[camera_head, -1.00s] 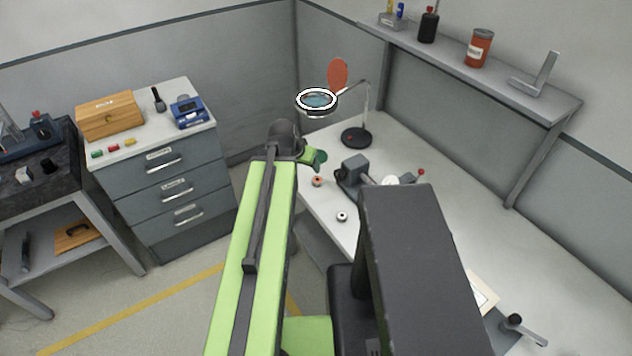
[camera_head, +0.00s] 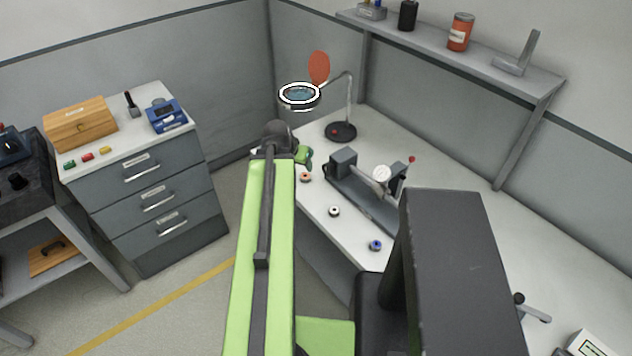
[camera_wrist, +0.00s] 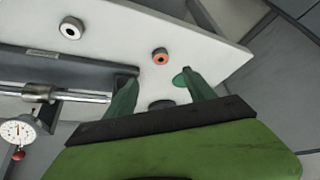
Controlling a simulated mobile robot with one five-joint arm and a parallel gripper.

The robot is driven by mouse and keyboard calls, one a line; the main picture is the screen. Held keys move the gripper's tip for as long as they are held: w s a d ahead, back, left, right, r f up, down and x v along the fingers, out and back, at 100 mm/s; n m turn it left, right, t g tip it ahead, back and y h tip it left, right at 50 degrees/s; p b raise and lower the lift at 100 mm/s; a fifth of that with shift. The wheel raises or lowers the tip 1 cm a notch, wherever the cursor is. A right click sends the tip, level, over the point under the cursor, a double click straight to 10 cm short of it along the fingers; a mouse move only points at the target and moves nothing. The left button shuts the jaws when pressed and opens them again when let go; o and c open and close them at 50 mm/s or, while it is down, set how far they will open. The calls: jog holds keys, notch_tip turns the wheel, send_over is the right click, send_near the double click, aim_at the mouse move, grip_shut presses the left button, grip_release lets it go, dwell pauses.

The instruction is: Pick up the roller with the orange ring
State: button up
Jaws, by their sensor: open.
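The roller with the orange ring (camera_head: 305,177) stands on the white workbench (camera_head: 350,235) near its left edge, just right of my gripper in the head view. In the wrist view the same roller (camera_wrist: 160,56) lies beyond my fingertips, between their directions, with nothing touching it. My gripper (camera_wrist: 157,74) is open and empty, with two green fingers spread apart. In the head view my gripper (camera_head: 303,156) is partly hidden behind my own arm. A roller with a white ring (camera_head: 334,211) and one with a blue ring (camera_head: 376,245) stand nearer along the same edge.
A grey measuring fixture with a dial gauge (camera_head: 381,174) stands right of the rollers. A magnifier lamp (camera_head: 341,130) stands behind. A drawer cabinet (camera_head: 150,190) is at the left, across open floor. A shelf (camera_head: 450,60) hangs above the bench.

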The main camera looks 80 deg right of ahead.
jog(key=b, duration=0.6)
send_near(305, 176)
jog(key=x, duration=0.3)
jog(key=shift+s+a+f, duration=0.1)
jog(key=shift+f, duration=0.1)
jog(key=b+x, duration=0.5)
jog(key=shift+f, duration=0.15)
grip_shut()
